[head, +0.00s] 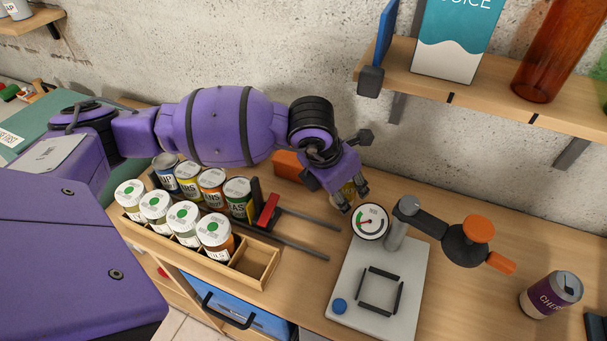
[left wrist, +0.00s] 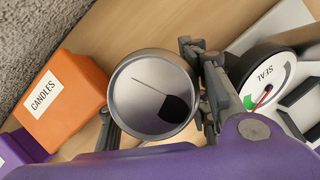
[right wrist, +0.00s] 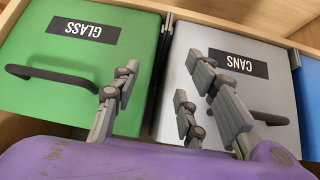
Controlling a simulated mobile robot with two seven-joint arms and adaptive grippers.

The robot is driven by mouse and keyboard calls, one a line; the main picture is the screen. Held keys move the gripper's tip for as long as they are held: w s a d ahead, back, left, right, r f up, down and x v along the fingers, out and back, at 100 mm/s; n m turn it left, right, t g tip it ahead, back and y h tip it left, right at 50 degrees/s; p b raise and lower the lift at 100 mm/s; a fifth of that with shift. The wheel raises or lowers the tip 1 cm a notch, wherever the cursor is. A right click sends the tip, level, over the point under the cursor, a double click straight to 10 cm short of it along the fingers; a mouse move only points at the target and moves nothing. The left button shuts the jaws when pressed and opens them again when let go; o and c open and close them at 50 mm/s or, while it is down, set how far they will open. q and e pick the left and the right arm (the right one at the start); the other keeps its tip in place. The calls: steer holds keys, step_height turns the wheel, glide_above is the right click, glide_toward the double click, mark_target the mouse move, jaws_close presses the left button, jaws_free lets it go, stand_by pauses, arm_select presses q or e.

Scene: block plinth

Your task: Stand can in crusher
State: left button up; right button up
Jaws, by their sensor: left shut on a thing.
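A can shows its round silver end in the left wrist view (left wrist: 150,95), between the fingers of my left gripper (left wrist: 160,95). In the head view the left gripper (head: 352,195) is shut on this can, which is mostly hidden by the fingers. It is behind and left of the crusher's gauge (head: 370,221). The crusher has a pale grey base (head: 350,262), a black square frame (head: 381,291) on it, and a lever with an orange knob (head: 479,229). The frame is empty. My right gripper (right wrist: 160,78) is open and empty in front of the drawers.
A wooden rack (head: 262,264) with several jars and cans stands left of the crusher. A purple can (head: 552,295) stands at the right. An orange box (left wrist: 62,105) sits near the wall. Green (right wrist: 60,85) and white (right wrist: 270,95) drawers have handles. A shelf (head: 440,88) hangs above.

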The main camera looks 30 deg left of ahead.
arm_select(q)
steer(key=shift+w+f, duration=0.25)
steer(key=shift+f, duration=1.05)
steer(key=o, duration=0.8)
steer(key=shift+r, duration=0.15)
